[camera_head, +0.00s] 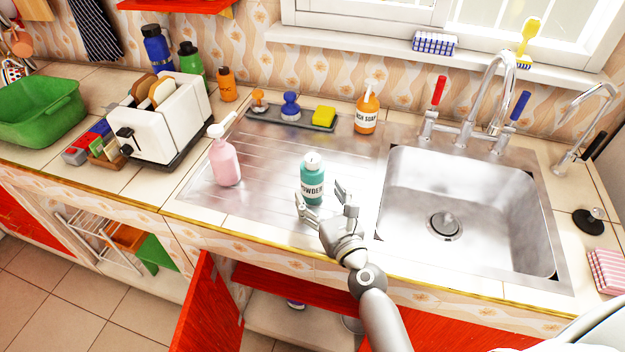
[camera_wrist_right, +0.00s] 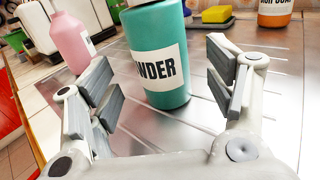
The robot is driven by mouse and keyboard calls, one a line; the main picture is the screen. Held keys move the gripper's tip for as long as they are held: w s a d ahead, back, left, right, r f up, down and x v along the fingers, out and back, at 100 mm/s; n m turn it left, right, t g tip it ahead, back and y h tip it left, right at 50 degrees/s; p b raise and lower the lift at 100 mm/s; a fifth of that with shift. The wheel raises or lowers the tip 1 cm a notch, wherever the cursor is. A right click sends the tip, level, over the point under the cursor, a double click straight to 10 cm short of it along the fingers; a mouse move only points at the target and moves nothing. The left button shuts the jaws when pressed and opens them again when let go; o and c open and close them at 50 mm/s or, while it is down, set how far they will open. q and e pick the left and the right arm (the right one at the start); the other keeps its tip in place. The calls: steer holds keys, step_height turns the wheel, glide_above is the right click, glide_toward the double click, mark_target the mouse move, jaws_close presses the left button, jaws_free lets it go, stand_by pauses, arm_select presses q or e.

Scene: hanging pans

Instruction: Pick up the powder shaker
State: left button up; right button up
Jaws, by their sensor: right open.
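The powder shaker (camera_head: 313,182) is a teal bottle with a white top and a white label reading POWDER. It stands upright on the metal drainboard, left of the sink. My right gripper (camera_head: 325,205) is open just in front of it, with its fingers spread toward the bottle's two sides. In the right wrist view the shaker (camera_wrist_right: 158,55) shows between and beyond the open fingers (camera_wrist_right: 165,95), and its top is cut off by the frame edge. I see nothing held in the right gripper. My left gripper is not in view.
A pink pump bottle (camera_head: 226,163) stands left of the shaker. Behind are a dark tray (camera_head: 275,120) with a yellow sponge (camera_head: 324,116) and an orange hand soap bottle (camera_head: 366,112). The sink basin (camera_head: 460,200) opens to the right. A red cabinet door (camera_head: 200,310) stands open below.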

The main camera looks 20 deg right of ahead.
mark_target(317, 188)
steer(key=shift+w+r, duration=0.2)
steer(key=shift+w, duration=0.4)
steer(key=shift+w+r, duration=0.15)
steer(key=shift+w, duration=0.45)
steer(key=shift+w+a+f, duration=0.15)
steer(key=shift+w, duration=1.1)
steer(key=c, duration=1)
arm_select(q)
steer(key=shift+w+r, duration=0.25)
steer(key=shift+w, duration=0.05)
arm_select(e)
steer(key=shift+c, duration=1)
